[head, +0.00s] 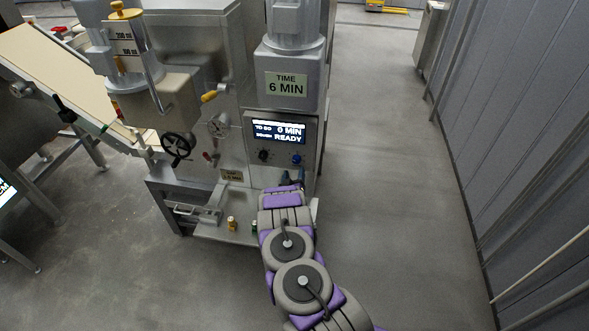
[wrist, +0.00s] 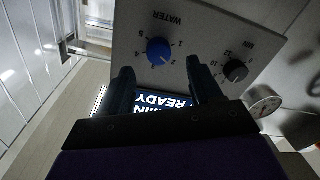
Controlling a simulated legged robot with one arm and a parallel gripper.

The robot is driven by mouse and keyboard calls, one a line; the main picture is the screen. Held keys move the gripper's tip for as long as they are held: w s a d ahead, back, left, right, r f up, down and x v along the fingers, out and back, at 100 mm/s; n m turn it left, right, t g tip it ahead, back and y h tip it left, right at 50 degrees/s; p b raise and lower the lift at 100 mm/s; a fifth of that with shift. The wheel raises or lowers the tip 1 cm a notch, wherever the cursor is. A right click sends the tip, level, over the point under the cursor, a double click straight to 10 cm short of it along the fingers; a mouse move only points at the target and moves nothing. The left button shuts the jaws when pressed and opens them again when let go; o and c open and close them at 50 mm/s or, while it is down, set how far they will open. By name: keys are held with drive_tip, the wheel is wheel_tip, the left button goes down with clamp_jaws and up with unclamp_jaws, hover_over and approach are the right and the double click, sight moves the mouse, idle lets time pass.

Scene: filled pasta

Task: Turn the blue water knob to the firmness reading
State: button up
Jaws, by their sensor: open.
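The blue water knob (head: 297,158) sits on the grey control panel below the lit display. It also shows in the wrist view (wrist: 158,51), under an upside-down WATER label with a numbered scale around it. My gripper (wrist: 160,70) is open, its two dark fingers apart, one toward each side of the blue knob. Nothing is between the fingers, and I cannot tell whether they touch the panel. In the head view my gripper (head: 291,179) is just below the knob. I see no readable firmness reading.
A black MIN knob (wrist: 235,71) sits beside the blue one. The display (head: 277,132) reads 0 MIN and READY; a plate (head: 286,84) reads TIME 6 MIN. A black handwheel (head: 178,147) is left of the panel. A screen (head: 6,192) is cut off at the left edge. Floor at right is clear.

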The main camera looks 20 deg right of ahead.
drive_tip(key=v, duration=1.1)
drive_tip(key=shift+s+a, duration=0.2)
drive_tip(key=shift+s, duration=0.05)
drive_tip(key=w+a+r+m+g+y+b, duration=0.1)
drive_tip(key=w+a+r+g+y, duration=0.1)
drive_tip(key=a+r+y, duration=0.3)
drive_tip(key=w+a+r+g+y+b, duration=0.1)
drive_tip(key=w+a+r+g+y, duration=0.1)
drive_tip(key=a, duration=0.6)
drive_tip(key=s+a+r+n+g+y+b, duration=0.15)
drive_tip(key=s+a+r+g+y, duration=0.25)
drive_tip(key=s+a+r, duration=0.4)
drive_tip(key=s+d+r+g+b, duration=0.1)
drive_tip(key=s+d+r+g, duration=0.1)
drive_tip(key=s, duration=1.2)
drive_tip(key=s+d+r+g+h+b, duration=0.1)
drive_tip(key=s+r+g, duration=0.3)
drive_tip(key=s, duration=1.1)
drive_tip(key=s+d+r+g+b, duration=0.1)
drive_tip(key=s+d+r+g, duration=0.2)
drive_tip(key=s, duration=1.1)
wheel_tip(320, 180, up, 3)
drive_tip(key=shift+s+d+f+h, duration=0.1)
drive_tip(key=shift+s+d+h, duration=0.3)
drive_tip(key=shift+d, duration=0.1)
